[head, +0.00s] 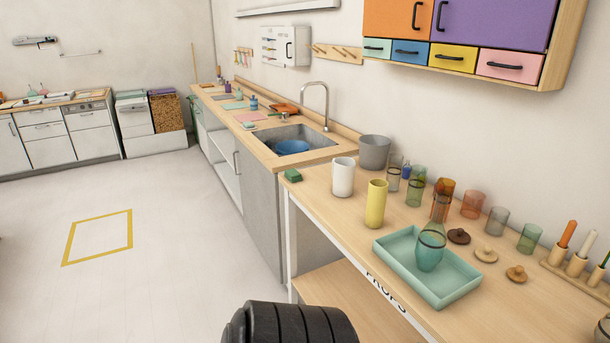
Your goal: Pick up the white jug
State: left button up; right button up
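The white jug (343,178) stands upright on the wooden prop table (330,199), near its left end. A yellow cylindrical vessel (376,204) stands in front of it and to its right, apart from it. A grey bucket-like pot (374,153) is behind it to the right. The jug is fully visible except perhaps a small part of its right side. Neither of my grippers is in view.
A teal tray (380,248) holds a glass carafe (432,246). Several coloured glasses, including a green one (530,238), and lids (486,254) stand behind it. A green block (293,175) lies left of the jug. A sink (318,139) is beyond; the floor at left is clear.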

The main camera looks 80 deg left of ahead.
aim_at(343, 168)
jog(key=u, duration=2.4)
